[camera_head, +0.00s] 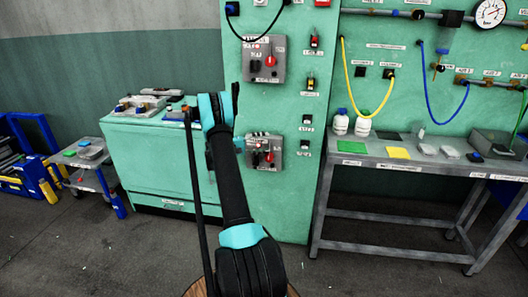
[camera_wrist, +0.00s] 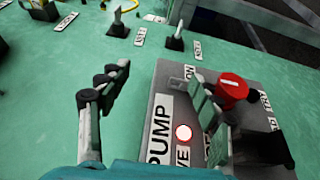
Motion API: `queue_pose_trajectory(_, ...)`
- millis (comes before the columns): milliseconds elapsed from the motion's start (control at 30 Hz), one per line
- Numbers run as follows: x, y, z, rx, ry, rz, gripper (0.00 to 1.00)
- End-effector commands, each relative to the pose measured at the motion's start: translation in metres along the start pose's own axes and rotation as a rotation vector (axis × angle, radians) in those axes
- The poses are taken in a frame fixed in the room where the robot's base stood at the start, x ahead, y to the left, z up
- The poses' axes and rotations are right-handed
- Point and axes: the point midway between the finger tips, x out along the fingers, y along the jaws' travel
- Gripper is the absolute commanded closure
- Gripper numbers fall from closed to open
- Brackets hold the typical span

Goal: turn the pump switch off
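The pump box (camera_head: 249,140) is the lower grey panel on the green wall in the head view. In the wrist view the grey panel (camera_wrist: 150,152) carries a PUMP label, a lit whitish-red lamp (camera_wrist: 183,132) and a red rotary knob (camera_wrist: 232,88) with a white pointer mark. My gripper (camera_wrist: 155,88) is open and empty, with its fingers wide apart. Its right finger overlaps the panel and hides part of it beside the red knob. Contact with the knob cannot be told. In the head view my arm hides most of the gripper, left of the box.
A similar upper box (camera_head: 264,60) sits above. Small labelled switches (camera_head: 307,119) are to the right. A grey workbench (camera_head: 400,165) with bottles stands at the right, a green cabinet (camera_head: 150,165) at the left. A dark part (camera_wrist: 265,150) is at the panel's lower right.

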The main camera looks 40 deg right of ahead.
Motion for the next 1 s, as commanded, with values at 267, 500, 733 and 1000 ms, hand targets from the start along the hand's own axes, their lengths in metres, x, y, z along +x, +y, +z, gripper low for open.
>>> queue_pose_trajectory(267, 0.004, 0.007, 0.001, 0.001, -0.004, 0.002, 0.46)
queue_pose_trajectory(500, 0.003, 0.01, 0.001, 0.001, -0.003, 0.002, 0.46)
queue_pose_trajectory(733, 0.001, 0.023, 0.006, 0.001, -0.003, 0.002, 0.46)
queue_pose_trajectory(1000, -0.003, 0.038, 0.013, 0.001, -0.002, 0.0, 0.46)
